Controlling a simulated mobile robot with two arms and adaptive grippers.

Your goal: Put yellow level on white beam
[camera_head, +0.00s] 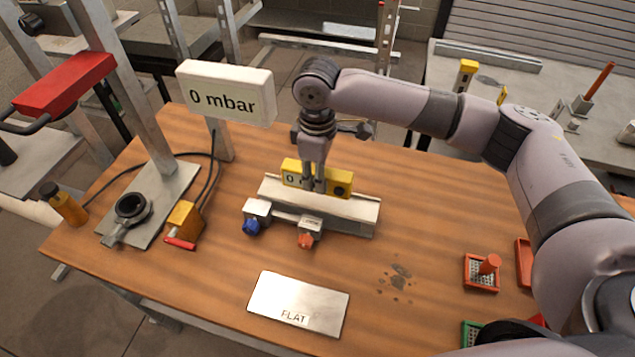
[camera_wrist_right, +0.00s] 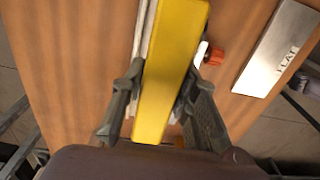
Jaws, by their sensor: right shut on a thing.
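The yellow level (camera_head: 342,187) is in my right gripper (camera_head: 313,184), which is shut on it from above. In the head view the level lies lengthwise over the white beam (camera_head: 358,211); I cannot tell whether it touches the beam's top. In the right wrist view the yellow level (camera_wrist_right: 172,70) runs between the two fingers (camera_wrist_right: 158,108), and a strip of the white beam (camera_wrist_right: 142,30) shows along its left side. My left gripper is not in view.
Valves with a blue knob (camera_head: 251,227) and an orange knob (camera_head: 305,241) stand before the beam. A plate marked FLAT (camera_head: 285,300) lies in front. A "0 mbar" display (camera_head: 226,92) stands behind left. Red trays (camera_head: 481,272) lie right. The table (camera_head: 430,220) is clear right of the beam.

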